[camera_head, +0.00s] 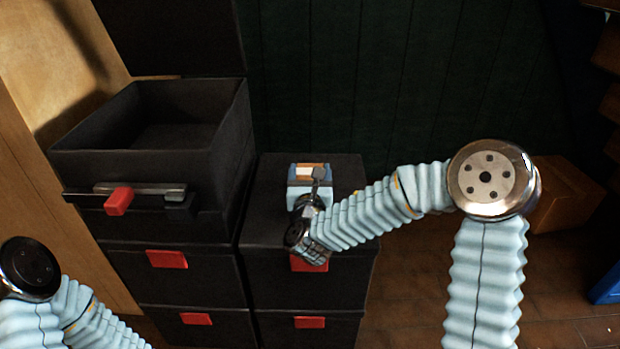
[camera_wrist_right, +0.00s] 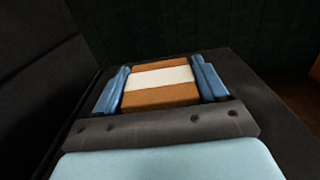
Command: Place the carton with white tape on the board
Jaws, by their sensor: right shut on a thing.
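The carton with white tape is brown with a white band across its top. It shows small in the head view (camera_head: 304,170) and clearly in the right wrist view (camera_wrist_right: 160,83). My right gripper (camera_head: 310,175) is shut on it, with a blue finger on each side, also in the wrist view (camera_wrist_right: 162,86). The carton is over or on the top of the right black box stack; I cannot tell if it touches. No thing that is clearly the board can be made out. My left arm shows at the lower left, but its gripper is out of view.
An open, empty-looking black box (camera_head: 170,150) with a red latch tops the left stack and rises beside the carton. The right stack's black top (camera_head: 345,180) is lower. A tan wooden panel (camera_head: 50,60) stands at left. A brown box (camera_head: 568,192) is on the floor at right.

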